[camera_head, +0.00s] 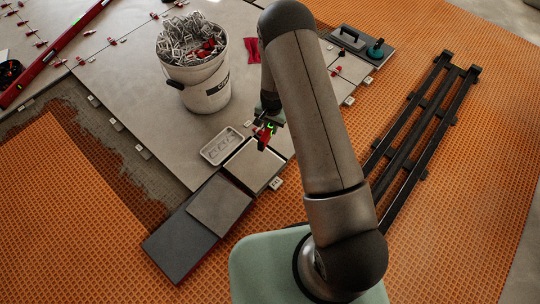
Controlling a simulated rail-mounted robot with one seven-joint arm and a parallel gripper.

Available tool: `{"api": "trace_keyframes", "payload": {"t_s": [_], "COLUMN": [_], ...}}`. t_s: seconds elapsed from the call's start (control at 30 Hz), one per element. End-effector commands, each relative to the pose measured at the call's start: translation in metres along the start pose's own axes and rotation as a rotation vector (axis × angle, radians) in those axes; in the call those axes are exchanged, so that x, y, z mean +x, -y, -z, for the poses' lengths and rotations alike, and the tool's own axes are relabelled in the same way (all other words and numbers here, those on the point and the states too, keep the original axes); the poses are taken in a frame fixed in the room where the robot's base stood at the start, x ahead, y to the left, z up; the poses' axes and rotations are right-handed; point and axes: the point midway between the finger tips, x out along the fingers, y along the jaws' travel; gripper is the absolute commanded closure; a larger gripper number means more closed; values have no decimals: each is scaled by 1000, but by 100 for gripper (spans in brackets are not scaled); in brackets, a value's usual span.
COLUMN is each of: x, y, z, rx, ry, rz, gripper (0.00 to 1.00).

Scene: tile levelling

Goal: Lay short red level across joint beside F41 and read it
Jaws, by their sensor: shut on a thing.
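My gripper (270,120) is below the wrist of my arm, near the middle of the picture. It is shut on a small red piece (264,139), which looks like the short red level, seen nearly end-on. The piece appears to be above the pale tile (254,166) at the edge of the laid floor; I cannot tell whether it touches anything. A small green glow shows at the fingers. Small white tags and clips stand along the tile edges, but no F41 marking is readable. The vial cannot be read.
A white bucket (209,91) full of clips stands behind. A shallow tray (222,146) lies left of the gripper. A small grey tile (219,205) rests on a dark slab (179,247). Black rails (407,147) lie at right. A long red level (52,56) lies far left.

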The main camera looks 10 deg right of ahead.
Motion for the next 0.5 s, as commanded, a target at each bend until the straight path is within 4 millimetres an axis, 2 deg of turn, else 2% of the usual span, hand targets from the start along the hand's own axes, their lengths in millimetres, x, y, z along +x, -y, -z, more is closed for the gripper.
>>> {"api": "trace_keyframes", "payload": {"t_s": [0.03, 0.1, 0.2, 0.33, 0.5], "x": [36, 68, 104, 131, 143], "y": [-2, -5, -9, -14, -15], "z": [-4, -8, -14, -19, -20], "rx": [47, 110, 182, 239, 263], "ry": [3, -3, -9, -18, -21], "rz": [-8, -12, -17, -21, -22], "gripper": [100, 100, 100, 100, 100]}}
